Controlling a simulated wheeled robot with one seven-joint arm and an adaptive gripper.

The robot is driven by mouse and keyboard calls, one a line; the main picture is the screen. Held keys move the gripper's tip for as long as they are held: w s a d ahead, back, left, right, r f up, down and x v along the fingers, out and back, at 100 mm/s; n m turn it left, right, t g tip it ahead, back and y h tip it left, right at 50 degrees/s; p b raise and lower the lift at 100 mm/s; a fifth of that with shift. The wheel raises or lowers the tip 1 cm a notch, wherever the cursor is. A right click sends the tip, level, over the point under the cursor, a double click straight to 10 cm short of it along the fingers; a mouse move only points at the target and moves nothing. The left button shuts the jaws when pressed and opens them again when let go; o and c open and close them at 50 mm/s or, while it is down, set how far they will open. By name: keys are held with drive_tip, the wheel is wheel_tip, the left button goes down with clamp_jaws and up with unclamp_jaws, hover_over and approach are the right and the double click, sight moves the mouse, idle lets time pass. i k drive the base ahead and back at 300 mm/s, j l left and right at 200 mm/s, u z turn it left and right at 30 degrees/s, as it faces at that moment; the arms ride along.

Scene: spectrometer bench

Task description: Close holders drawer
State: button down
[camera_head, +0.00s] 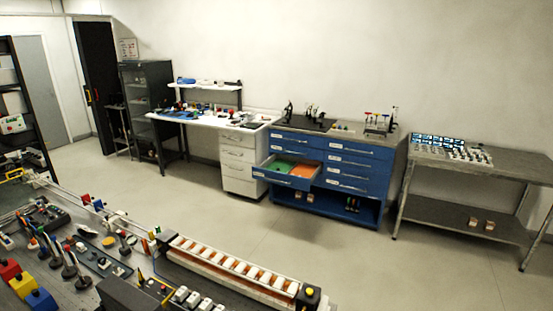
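The blue cabinet (372,177) stands against the back wall and has several drawers with pale handles. One drawer (288,180) on its left side is pulled out toward the front. A green section (281,166) and an orange section (303,172) show inside it. The other drawers look shut. I cannot read the drawer labels, so I cannot tell from them which is the holders drawer. My gripper is not in view.
A bench (128,292) with equipment and a long rack (235,270) fills the near left. Open floor (255,230) lies before the cabinet. White drawers (238,165) stand left of it, a metal table (455,208) to its right.

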sight(288, 165)
drive_tip(key=i+l, duration=0.25)
drive_tip(key=l, duration=0.15)
drive_tip(key=i+l, duration=0.25)
drive_tip(key=l, duration=0.2)
drive_tip(key=i+l, duration=0.25)
drive_tip(key=l, duration=0.15)
drive_tip(key=i+l+u, duration=0.1)
drive_tip(key=i+l, duration=0.15)
drive_tip(key=l, duration=0.15)
drive_tip(key=i+l, duration=0.25)
drive_tip(key=l, duration=0.2)
drive_tip(key=i+l, duration=0.1)
drive_tip(key=i, duration=0.7)
drive_tip(key=i+u, duration=0.1)
drive_tip(key=i, duration=0.7)
drive_tip(key=i+l+u, duration=0.1)
drive_tip(key=i, duration=0.7)
drive_tip(key=i+j, duration=0.15)
drive_tip(key=i, duration=0.25)
drive_tip(key=i+j, duration=0.15)
drive_tip(key=i, duration=0.2)
drive_tip(key=i+j, duration=0.15)
drive_tip(key=i, duration=0.25)
